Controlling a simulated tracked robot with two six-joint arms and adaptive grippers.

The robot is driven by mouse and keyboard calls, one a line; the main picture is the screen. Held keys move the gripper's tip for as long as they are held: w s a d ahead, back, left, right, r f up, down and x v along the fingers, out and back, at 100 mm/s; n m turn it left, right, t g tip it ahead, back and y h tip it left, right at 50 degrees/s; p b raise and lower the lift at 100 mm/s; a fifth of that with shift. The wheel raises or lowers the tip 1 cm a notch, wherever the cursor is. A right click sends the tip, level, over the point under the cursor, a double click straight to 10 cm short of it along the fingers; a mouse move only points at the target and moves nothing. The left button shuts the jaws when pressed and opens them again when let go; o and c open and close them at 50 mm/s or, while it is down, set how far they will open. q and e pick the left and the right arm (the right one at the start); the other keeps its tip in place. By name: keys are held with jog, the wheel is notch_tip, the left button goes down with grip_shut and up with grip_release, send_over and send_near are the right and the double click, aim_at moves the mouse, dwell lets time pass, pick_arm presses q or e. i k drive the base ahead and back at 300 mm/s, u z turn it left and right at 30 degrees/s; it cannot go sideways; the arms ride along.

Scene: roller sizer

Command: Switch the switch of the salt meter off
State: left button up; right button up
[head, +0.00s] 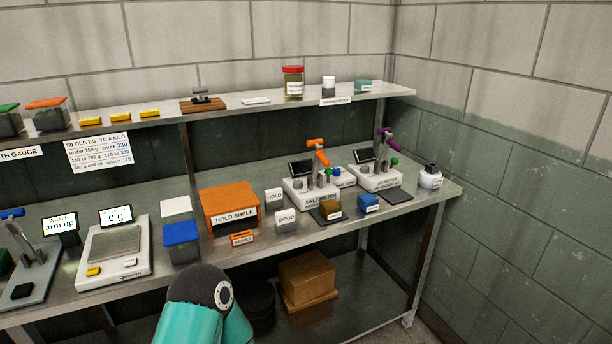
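The salt meter (301,196) is a white device on the right half of the bench, with its name label on the front. It has a dark tilted screen (300,168), an orange-handled upright part (318,152) and small grey posts on top. Neither of my grippers is in view. Only a teal and dark grey link of my own arm shows at the bottom, well short of the meter.
A similar white meter (381,181) with a purple handle stands right of it. A brown block (330,209) and a blue block (368,202) sit in front. The orange hold shelf (230,202) and a scale (113,251) stand left. An upper shelf (262,108) runs behind, above the bench.

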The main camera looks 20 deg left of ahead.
aim_at(328, 171)
jog(key=z, duration=0.05)
jog(key=i, duration=1)
jog(key=u, duration=0.05)
